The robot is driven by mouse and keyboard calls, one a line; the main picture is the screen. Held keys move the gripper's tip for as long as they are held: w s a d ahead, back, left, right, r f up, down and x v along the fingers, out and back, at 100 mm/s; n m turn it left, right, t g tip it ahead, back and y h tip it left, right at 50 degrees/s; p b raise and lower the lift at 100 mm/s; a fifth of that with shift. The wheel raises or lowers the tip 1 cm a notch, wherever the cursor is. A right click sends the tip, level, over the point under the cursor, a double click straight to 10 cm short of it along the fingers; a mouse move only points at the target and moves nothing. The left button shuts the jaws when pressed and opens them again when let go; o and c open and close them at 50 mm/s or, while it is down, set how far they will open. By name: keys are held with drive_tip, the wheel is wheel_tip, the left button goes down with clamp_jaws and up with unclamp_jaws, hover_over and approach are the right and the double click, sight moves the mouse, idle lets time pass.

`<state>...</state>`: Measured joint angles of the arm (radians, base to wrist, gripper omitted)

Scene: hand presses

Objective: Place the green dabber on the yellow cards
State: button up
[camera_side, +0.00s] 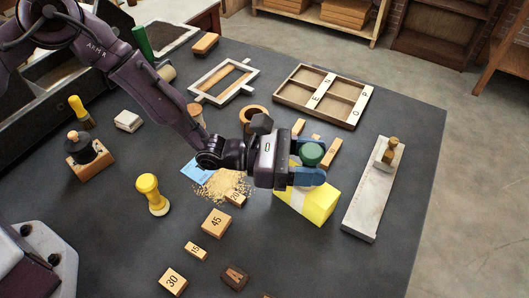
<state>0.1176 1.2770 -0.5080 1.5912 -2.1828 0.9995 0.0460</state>
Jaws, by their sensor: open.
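The yellow cards (320,203), a block-like stack with a pale band, lie directly below the dabber and the fingers. The dabber appears to stand on or just over the stack; its contact with the cards is hidden. My gripper (307,175) is open, with its fingers around or close beside the dabber.
A pale stone slab (370,205) with a small brass-coloured piece lies to the right. A divided wooden tray (345,118) is behind. A blue card (197,172), tan grains, a yellow dabber (152,195) and numbered blocks (216,223) lie left and in front.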

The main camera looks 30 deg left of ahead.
drive_tip(key=v, duration=1)
drive_tip(key=shift+a, duration=0.2)
drive_tip(key=shift+s, duration=0.1)
drive_tip(key=s+a+r+m+g+y, duration=0.45)
drive_tip(key=s+r+m+g, duration=0.45)
drive_tip(key=r+m, duration=0.5)
drive_tip(key=s+a+r+m+t+y, duration=0.3)
drive_tip(key=s+a+r+m+y, duration=0.1)
drive_tip(key=a, duration=0.7)
drive_tip(key=s+a+r+m+t+y, duration=0.4)
drive_tip(key=s+a+r+y, duration=0.2)
drive_tip(key=a, duration=0.5)
drive_tip(key=shift+s+r+m+t+y, duration=0.15)
drive_tip(key=shift+s+m+t+y, duration=0.25)
drive_tip(key=shift+y, duration=0.65)
